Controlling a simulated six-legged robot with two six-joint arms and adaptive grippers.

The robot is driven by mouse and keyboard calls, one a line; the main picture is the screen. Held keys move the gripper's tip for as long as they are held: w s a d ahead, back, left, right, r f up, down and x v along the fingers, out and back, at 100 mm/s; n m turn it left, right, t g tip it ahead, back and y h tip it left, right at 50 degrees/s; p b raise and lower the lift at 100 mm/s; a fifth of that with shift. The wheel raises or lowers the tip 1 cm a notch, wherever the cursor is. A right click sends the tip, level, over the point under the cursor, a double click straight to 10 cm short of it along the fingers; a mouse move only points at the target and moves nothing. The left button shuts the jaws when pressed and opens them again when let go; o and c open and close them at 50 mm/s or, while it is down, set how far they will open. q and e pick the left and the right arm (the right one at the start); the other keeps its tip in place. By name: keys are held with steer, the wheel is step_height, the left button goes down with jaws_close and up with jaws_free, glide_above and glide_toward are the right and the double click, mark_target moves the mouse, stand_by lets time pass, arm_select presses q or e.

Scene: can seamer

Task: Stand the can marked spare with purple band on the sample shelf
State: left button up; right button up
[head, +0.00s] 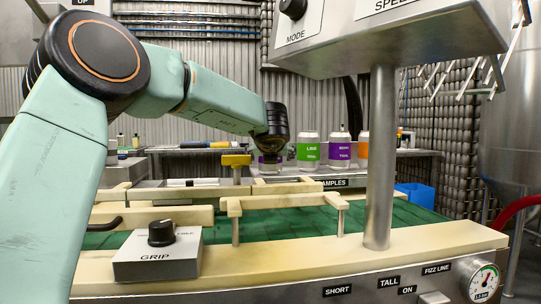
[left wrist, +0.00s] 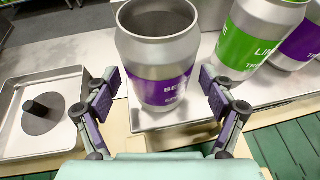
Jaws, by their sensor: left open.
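The can with the purple band (left wrist: 162,50) stands upright and open-topped in the left wrist view. Its lettering is only partly readable, "BE" above "SP". It stands on the grey metal sample shelf (left wrist: 203,116). My left gripper (left wrist: 160,80) is open, with one finger on each side of the can; the right finger is close to it, and I cannot tell if it touches. In the head view my left gripper (head: 271,152) is over the far shelf, labelled SAMPLES (head: 334,183), and largely covers this can (head: 270,167). My right gripper is not in view.
A green LIME can (head: 308,150) stands just right of the purple-banded can. Another purple can (head: 340,149) and an orange can (head: 363,147) follow. A square metal tray with a dark peg (left wrist: 42,112) lies left. The panel post (head: 380,160) stands in front at right.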

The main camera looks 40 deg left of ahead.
arm_select(q)
steer(key=shift+r, duration=0.25)
steer(key=p+v, duration=1.2)
stand_by(0.3)
steer(key=shift+s+d, duration=0.1)
stand_by(0.3)
